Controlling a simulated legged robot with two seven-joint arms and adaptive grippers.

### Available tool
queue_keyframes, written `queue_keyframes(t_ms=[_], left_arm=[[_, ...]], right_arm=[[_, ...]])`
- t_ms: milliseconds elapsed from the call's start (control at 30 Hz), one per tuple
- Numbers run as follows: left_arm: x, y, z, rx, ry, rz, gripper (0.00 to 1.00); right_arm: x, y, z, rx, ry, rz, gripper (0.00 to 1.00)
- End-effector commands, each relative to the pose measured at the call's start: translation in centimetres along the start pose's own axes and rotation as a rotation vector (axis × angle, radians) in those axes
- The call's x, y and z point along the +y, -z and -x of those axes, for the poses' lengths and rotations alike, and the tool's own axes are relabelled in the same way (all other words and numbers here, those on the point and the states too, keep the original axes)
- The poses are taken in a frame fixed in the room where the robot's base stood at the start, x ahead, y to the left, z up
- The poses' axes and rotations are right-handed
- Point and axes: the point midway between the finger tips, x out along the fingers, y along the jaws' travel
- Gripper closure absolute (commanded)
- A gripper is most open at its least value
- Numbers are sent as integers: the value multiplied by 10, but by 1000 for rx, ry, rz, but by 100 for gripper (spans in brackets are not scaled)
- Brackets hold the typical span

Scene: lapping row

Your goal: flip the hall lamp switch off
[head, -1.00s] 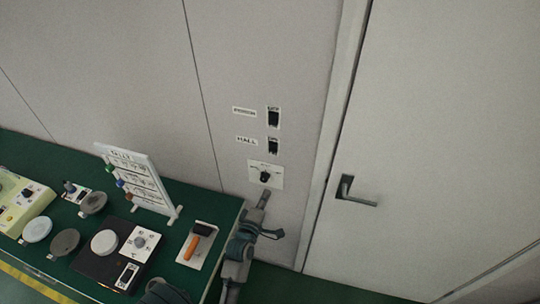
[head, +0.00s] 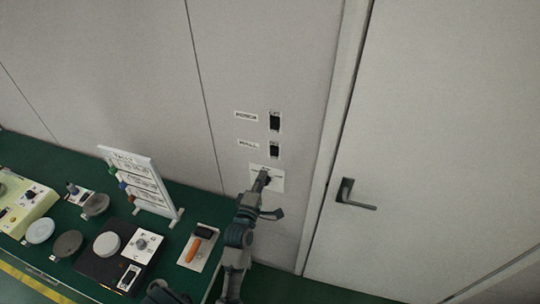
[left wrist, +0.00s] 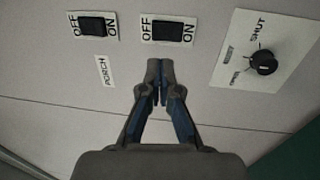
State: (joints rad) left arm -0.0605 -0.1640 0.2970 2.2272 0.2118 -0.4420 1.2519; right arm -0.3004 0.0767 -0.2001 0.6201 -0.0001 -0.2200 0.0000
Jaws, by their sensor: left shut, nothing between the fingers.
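The hall lamp switch (head: 273,150) is a black rocker on a white plate on the wall, beside the HALL label (head: 247,143). In the left wrist view the hall switch (left wrist: 168,31) has OFF on its left and ON on its right; I cannot tell which side is pressed. My left gripper (head: 263,176) is shut and empty, in front of the dial plate just below the switch in the head view. In the left wrist view its fingertips (left wrist: 160,69) appear just below the hall switch plate, seemingly apart from it. The HALL label is not visible there. My right gripper is not in view.
The porch switch (head: 275,121) sits above, its label (left wrist: 105,71) clear in the wrist view. A dial plate (left wrist: 238,55) with a black knob (left wrist: 263,62) is close by. A door with a handle (head: 352,195) is right; a green bench (head: 190,215) with devices is left.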

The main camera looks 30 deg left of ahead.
Motion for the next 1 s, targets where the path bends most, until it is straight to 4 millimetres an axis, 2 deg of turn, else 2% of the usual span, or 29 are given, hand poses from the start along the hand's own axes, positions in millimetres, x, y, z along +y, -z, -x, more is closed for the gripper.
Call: queue_keyframes(t_ms=[33,200,400,600,1000], left_arm=[[2,0,-13,-1,-2,-1,100],[2,0,-49,0,-3,-1,100],[2,0,-79,0,0,-1,100],[1,1,-91,1,-1,-1,100],[2,0,-94,1,1,1,100]], right_arm=[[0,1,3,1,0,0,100],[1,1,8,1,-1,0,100],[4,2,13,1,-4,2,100],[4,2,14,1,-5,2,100],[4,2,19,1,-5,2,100]])
